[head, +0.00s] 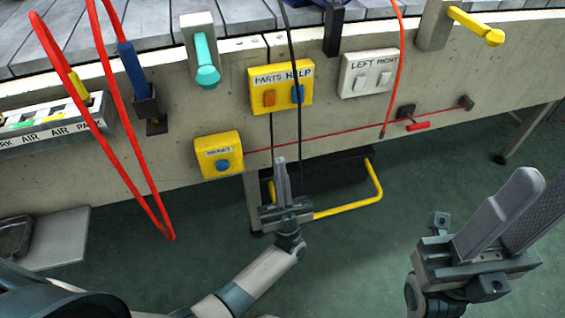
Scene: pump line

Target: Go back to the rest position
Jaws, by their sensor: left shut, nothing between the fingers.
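My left gripper (280,166) is in the middle of the view, in front of the low black unit with the yellow bar. Its slim grey fingers are together, point up and hold nothing. It appears apart from the bench front. My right gripper (545,190) is large and close at the lower right. Its fingers stand apart with a gap and the dark ribbed inner pad of one shows; the far fingertip is partly cut off by the frame edge. I see nothing between them.
The bench front (330,125) carries a yellow PARTS HELP box (281,77), a white LEFT RIGHT switch box (368,73) and a yellow box with a blue button (219,156). Red hoses (140,160) hang at left. A yellow bar (345,207) juts out low. Green floor is clear right of centre.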

